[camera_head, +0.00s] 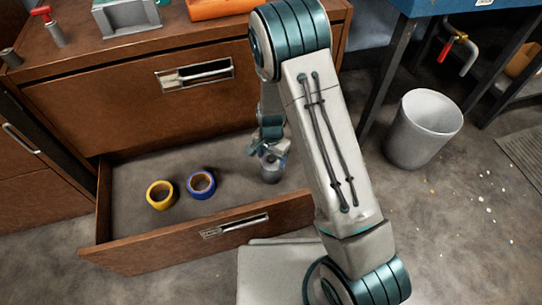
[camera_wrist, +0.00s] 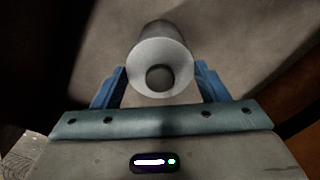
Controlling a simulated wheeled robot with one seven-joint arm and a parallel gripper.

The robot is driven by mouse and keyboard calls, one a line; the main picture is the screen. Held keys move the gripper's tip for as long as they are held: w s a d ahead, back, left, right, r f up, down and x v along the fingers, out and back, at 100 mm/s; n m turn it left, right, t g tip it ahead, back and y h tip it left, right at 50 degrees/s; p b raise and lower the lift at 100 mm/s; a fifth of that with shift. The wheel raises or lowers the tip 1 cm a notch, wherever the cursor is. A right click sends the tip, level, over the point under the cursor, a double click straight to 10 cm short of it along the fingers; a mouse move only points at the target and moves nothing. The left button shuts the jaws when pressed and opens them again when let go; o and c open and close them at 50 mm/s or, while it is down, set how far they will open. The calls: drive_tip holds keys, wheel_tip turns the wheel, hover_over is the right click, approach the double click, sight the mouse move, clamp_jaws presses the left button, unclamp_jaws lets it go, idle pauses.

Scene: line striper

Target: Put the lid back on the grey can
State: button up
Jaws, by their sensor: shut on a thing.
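The grey can (camera_head: 271,172) stands in the open drawer, right under my gripper (camera_head: 268,148) in the head view. In the wrist view the can's grey side (camera_wrist: 160,33) runs away behind a pale round lid (camera_wrist: 142,78) with a dark round knob in its middle. The blue fingers of my gripper (camera_wrist: 160,80) sit on either side of the lid and are shut on it. The lid lines up closely with the can. I cannot tell whether it touches the can's rim or is slightly above it.
A yellow tape roll (camera_head: 152,200) and a blue tape roll (camera_head: 191,188) lie in the drawer, left of the can. The drawer front (camera_head: 150,253) and the closed drawer above (camera_head: 110,105) bound the space. A pale bin (camera_head: 415,140) stands on the floor at right.

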drive_tip(key=o, duration=1.2)
drive_tip(key=shift+r+p, duration=2.95)
drive_tip(key=shift+r, duration=0.6)
clamp_jaws()
